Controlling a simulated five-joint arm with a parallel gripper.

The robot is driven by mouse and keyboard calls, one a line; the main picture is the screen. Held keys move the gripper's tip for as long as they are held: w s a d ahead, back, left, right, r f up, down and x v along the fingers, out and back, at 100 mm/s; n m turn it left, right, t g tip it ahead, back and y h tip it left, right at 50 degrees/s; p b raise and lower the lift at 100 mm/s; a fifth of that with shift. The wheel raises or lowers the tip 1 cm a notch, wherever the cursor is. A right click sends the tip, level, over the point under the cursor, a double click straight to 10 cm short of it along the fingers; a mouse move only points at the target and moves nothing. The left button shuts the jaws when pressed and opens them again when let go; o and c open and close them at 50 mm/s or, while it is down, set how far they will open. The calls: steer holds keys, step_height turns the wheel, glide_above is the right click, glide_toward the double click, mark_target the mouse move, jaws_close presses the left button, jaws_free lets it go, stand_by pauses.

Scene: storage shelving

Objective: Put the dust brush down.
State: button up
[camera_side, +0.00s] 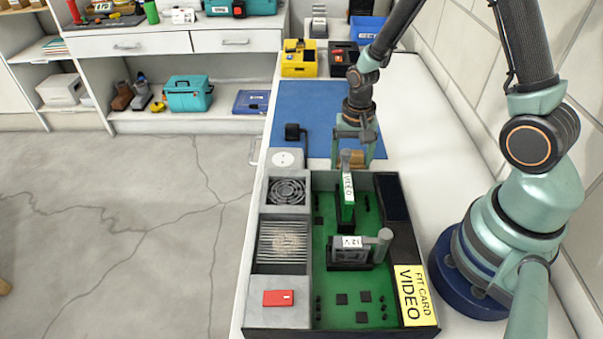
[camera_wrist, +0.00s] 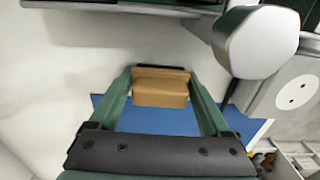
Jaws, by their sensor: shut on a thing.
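The dust brush has a tan wooden block with a dark strip along one edge. In the wrist view the brush (camera_wrist: 160,92) sits between both green fingers of my gripper (camera_wrist: 160,85), which are shut on its sides. I cannot tell whether the brush touches the surface.
The open case (camera_side: 425,325) holds a green board, a green VIDEO card (camera_side: 346,195) standing upright and a grey 12V module (camera_side: 349,252). A black plug (camera_side: 292,131) stands near the socket (camera_side: 287,158). Yellow (camera_side: 299,68) and black bins stand behind the mat. Much of the mat is clear.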

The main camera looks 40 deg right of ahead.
steer(key=shift+f, duration=0.35)
steer(key=o, duration=1.3)
steer(key=shift+f, duration=0.1)
steer(key=shift+c, duration=0.2)
step_height(320, 180, up, 14)
steer(key=shift+f, duration=0.25)
steer(key=s+a+r+n+t, duration=0.2)
steer(key=r+n, duration=0.2)
steer(key=r, duration=0.2)
steer(key=s+a+r+n+t, duration=0.2)
steer(key=s+r+n+t, duration=0.1)
steer(key=r+n, duration=0.2)
steer(key=shift+s+r+t, duration=0.2)
steer(key=shift+r+t, duration=0.1)
steer(key=shift+r, duration=0.45)
steer(key=shift+a, duration=0.1)
